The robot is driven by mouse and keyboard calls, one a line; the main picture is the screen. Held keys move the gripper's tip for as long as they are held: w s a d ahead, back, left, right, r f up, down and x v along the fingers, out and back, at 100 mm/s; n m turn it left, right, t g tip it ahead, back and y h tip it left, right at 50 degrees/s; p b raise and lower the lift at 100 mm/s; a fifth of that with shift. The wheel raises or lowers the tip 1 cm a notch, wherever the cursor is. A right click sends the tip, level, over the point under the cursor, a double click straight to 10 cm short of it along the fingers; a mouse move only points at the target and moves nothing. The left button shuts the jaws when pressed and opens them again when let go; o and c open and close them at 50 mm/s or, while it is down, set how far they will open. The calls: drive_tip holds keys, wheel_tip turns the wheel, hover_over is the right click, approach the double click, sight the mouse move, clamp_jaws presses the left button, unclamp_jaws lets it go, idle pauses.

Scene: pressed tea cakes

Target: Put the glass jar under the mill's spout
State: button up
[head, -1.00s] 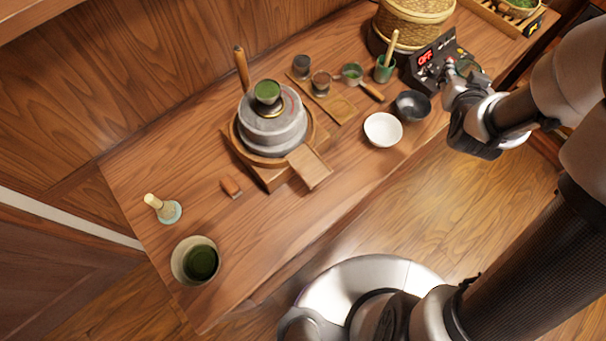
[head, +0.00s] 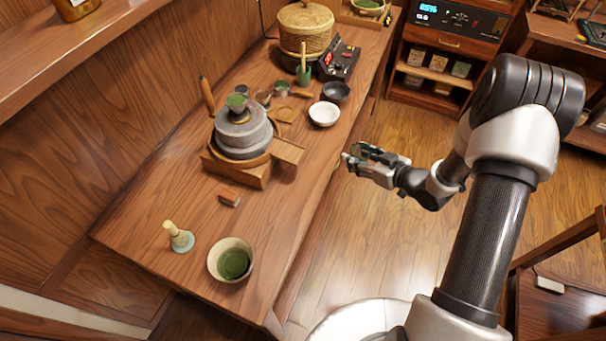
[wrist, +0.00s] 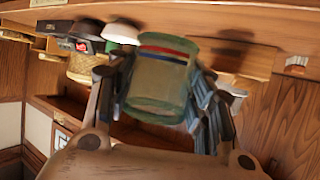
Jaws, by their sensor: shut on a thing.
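My gripper (head: 352,160) is off the front edge of the table, to the right of the mill and apart from it. In the wrist view my gripper (wrist: 160,90) is shut on the glass jar (wrist: 158,85), a greenish see-through jar with a red and a blue stripe. In the head view the jar is hard to make out among the fingers. The grey stone mill (head: 240,137) stands on a wooden base with an upright handle. Its wooden spout (head: 288,151) points right, toward the table's front edge. A green-filled cup sits on top of the mill.
A white bowl (head: 324,114) and a dark bowl (head: 336,92) stand beyond the spout. A brown block (head: 229,198), a whisk on a stand (head: 179,237) and a bowl of green powder (head: 231,260) are nearer. The table right of the block is clear.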

drive_tip(key=s+f+n+g+y, duration=0.3)
drive_tip(key=s+f+n, duration=0.1)
drive_tip(key=s+f, duration=0.3)
drive_tip(key=w+a, duration=0.2)
drive_tip(key=a, duration=0.2)
drive_tip(key=w+a+b, duration=0.1)
drive_tip(key=w+a, duration=0.1)
drive_tip(key=a, duration=0.2)
drive_tip(key=w+a, duration=0.2)
drive_tip(key=a, duration=0.2)
drive_tip(key=shift+w+a, duration=0.15)
drive_tip(key=shift+a, duration=0.15)
drive_tip(key=w+a, duration=0.1)
drive_tip(key=a, duration=0.1)
drive_tip(key=w+a+b, duration=0.1)
drive_tip(key=a, duration=0.1)
drive_tip(key=shift+w, duration=0.2)
drive_tip(key=shift+s+d+f, duration=0.1)
drive_tip(key=shift+d+f, duration=0.05)
drive_tip(key=shift+f, duration=0.2)
drive_tip(key=shift+d+r, duration=0.15)
drive_tip(key=shift+f+b, duration=0.3)
drive_tip(key=shift+b, duration=0.05)
drive_tip(key=o, duration=1.2)
drive_tip(key=shift+r, duration=0.1)
